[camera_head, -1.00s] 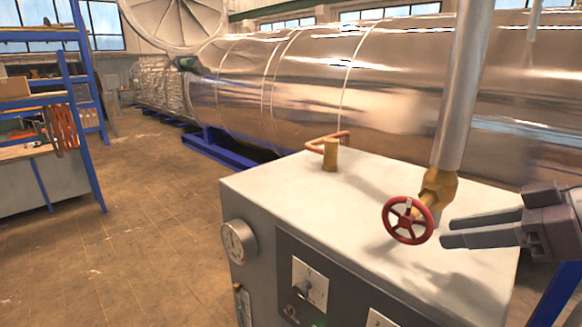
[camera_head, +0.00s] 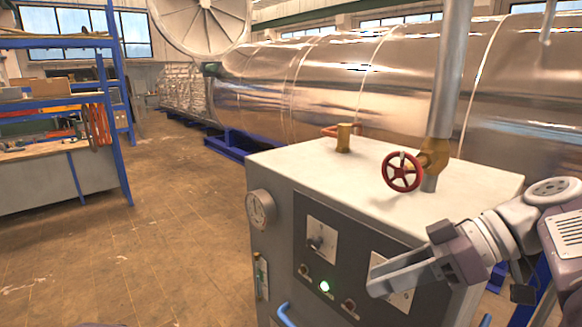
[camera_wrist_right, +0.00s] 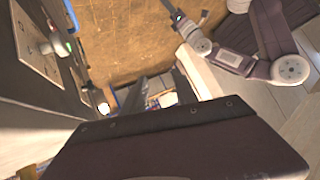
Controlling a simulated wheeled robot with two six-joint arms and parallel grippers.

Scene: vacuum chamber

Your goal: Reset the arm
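My right gripper (camera_head: 372,279) is in front of the control panel of the grey cabinet (camera_head: 275,160), with its fingers toward the left. In the right wrist view its two fingers (camera_wrist_right: 160,92) stand apart with nothing between them. The red handwheel (camera_head: 402,172) on its brass valve is above and behind the gripper, apart from it.
The panel has a lit green button (camera_head: 325,287) and knobs close to the right gripper. A gauge (camera_head: 261,209) is on the cabinet's left. A large metal chamber (camera_head: 330,90) lies behind. A blue shelf (camera_head: 112,100) stands at left, with open floor (camera_head: 180,230) between.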

